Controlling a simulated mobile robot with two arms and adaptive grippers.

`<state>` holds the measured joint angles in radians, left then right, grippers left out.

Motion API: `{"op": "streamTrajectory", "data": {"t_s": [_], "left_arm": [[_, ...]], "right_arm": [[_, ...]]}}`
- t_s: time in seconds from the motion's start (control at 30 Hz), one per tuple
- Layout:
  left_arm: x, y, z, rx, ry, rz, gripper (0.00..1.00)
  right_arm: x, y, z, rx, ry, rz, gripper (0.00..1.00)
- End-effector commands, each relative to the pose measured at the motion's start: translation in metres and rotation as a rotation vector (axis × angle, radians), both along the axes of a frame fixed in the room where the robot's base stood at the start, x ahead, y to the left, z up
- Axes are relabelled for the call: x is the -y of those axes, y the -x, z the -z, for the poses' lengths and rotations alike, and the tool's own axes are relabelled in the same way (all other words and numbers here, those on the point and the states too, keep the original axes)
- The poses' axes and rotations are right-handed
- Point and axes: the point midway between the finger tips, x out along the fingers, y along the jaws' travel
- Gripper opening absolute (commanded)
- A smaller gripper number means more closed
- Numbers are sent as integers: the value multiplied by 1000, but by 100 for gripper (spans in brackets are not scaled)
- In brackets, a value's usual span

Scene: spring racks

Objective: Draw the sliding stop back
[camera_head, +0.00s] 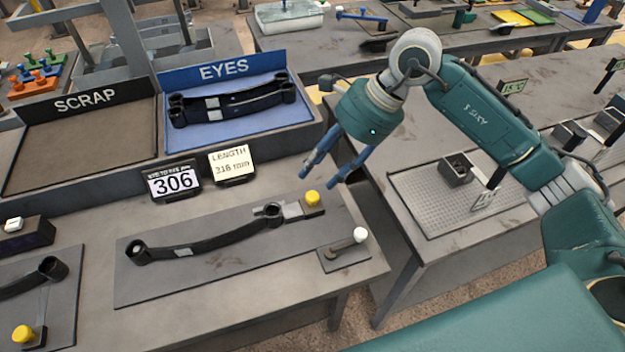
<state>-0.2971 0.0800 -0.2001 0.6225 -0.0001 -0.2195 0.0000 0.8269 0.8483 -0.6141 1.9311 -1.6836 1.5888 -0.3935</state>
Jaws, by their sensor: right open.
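A dark leaf spring (205,237) with an eye at each end lies along a flat grey gauge plate (250,255) on the near bench. Its right eye lies against or very near a small slide with a yellow knob (312,198), which looks like the sliding stop. A lever with a white knob (345,244) sits on a small plate to the right. My right gripper (319,176) has two blue fingers, apart and empty, pointing down above and behind the yellow knob, not touching it. My left gripper is out of view.
Behind the plate stand a display (172,182) reading 306 and a LENGTH card (231,164). Farther back are a SCRAP tray (80,140) and a blue EYES tray (300,112) holding springs. Another yellow-knobbed fixture (60,300) is at lower left. A gap separates the right bench (450,110).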

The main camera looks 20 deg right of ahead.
Motion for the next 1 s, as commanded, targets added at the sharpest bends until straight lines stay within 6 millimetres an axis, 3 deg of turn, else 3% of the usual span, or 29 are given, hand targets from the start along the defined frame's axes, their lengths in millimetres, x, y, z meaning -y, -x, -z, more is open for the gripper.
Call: {"op": "streamTrajectory", "data": {"t_s": [0.03,0.17,0.7,1.0], "left_arm": [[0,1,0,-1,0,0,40],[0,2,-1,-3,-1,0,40],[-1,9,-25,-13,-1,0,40],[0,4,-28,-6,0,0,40]], "right_arm": [[17,-2,1,-1,55,8,43],[33,-3,5,-7,116,15,43],[0,-14,86,-10,113,14,43],[-6,-17,103,-8,114,14,43]]}}
